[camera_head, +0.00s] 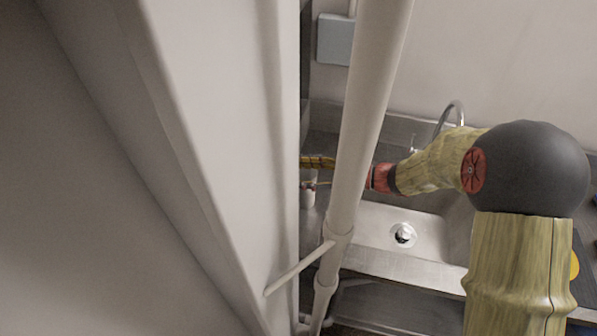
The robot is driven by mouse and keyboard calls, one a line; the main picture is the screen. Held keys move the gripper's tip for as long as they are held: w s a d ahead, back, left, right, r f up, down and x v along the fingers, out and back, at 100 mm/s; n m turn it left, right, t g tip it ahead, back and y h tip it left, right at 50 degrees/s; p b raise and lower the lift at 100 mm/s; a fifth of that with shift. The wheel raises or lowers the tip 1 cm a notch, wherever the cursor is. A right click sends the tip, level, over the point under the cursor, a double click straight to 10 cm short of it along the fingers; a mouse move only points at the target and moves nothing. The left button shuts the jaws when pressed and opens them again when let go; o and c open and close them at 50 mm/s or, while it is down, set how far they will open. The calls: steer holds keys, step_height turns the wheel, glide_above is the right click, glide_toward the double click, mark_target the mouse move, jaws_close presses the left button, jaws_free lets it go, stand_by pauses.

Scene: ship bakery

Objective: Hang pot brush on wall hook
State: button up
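My arm reaches left across the sink, and its red wrist passes behind a white pole. My gripper (311,172) is mostly hidden by that pole and by the large pale panel. Thin yellow and dark parts show in the gap between them, seemingly its fingers. A small white, cup-like thing (308,192) stands just below these parts, and I cannot tell whether they touch it. I cannot make out the pot brush or a wall hook. Whether the gripper is open or holds something is hidden.
The white pole (362,120) and the pale panel (215,130) stand close in front, with a thin crossbar (300,268) between them. A steel sink (380,258) has a curved tap (455,108) behind it. A grey-blue box (335,38) is on the back wall.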

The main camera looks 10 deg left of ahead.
steer(key=shift+o, duration=0.4)
steer(key=shift+d, duration=0.15)
steer(key=v, duration=1.2)
steer(key=s+d+f+n+g+h+b, duration=0.1)
steer(key=s+d+f+n+g+h, duration=0.1)
steer(key=s+d+f+n+h, duration=0.45)
steer(key=s+d+f+n+g+h+b, duration=0.1)
steer(key=s+f+n+g+h, duration=0.15)
steer(key=s+n, duration=0.45)
steer(key=s+d+r+n+t+h+b, duration=0.5)
steer(key=s+r+t, duration=0.3)
steer(key=r, duration=0.2)
steer(key=shift+s+d+n+h+b, duration=0.2)
steer(key=shift+d+n+h+b, duration=0.15)
steer(key=shift+d+n+h, duration=0.45)
steer(key=shift+d+r+m, duration=0.1)
steer(key=shift+r+m, duration=0.05)
steer(key=shift+m, duration=0.1)
